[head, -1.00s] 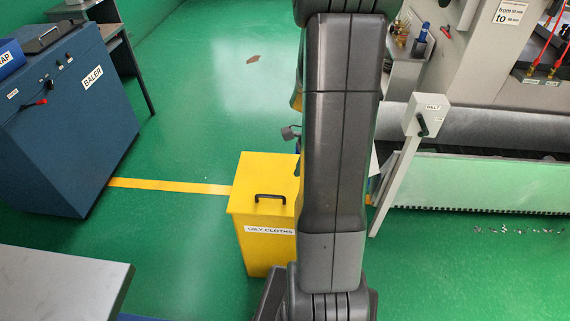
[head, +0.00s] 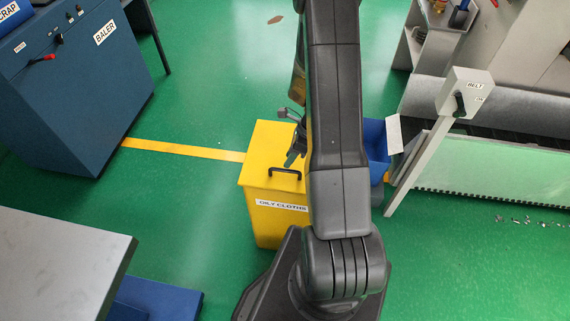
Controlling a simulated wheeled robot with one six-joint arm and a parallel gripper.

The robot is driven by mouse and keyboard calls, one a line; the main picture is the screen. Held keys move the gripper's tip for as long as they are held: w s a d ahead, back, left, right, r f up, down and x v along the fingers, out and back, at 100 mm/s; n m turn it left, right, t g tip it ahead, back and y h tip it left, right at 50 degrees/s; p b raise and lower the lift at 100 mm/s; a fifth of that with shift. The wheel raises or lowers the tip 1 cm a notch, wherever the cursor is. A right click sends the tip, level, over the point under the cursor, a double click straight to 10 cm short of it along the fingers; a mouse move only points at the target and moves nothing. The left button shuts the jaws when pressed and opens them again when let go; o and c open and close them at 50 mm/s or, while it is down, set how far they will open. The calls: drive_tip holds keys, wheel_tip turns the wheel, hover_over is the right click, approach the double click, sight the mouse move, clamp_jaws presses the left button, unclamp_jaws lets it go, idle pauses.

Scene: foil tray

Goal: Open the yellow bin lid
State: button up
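The yellow bin (head: 262,190), labelled OILY CLOTHS, stands on the green floor just left of my arm. Its flat yellow lid (head: 268,146) is shut and has a black bar handle (head: 284,171) near its front edge. My arm hides the bin's right side. Part of my gripper (head: 291,158) shows as dark pieces beside my arm, over the right part of the lid and behind the handle in the picture. I cannot tell whether it is open or touches the lid.
A blue baler (head: 75,90) stands at the left. A grey table (head: 60,265) is at the lower left, with a blue platform (head: 155,298) beside it. A blue container (head: 376,142) is right of my arm, near the BELT switch post (head: 425,165). Green floor is free left of the bin.

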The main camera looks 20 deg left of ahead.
drive_tip(key=shift+x, duration=2.25)
clamp_jaws()
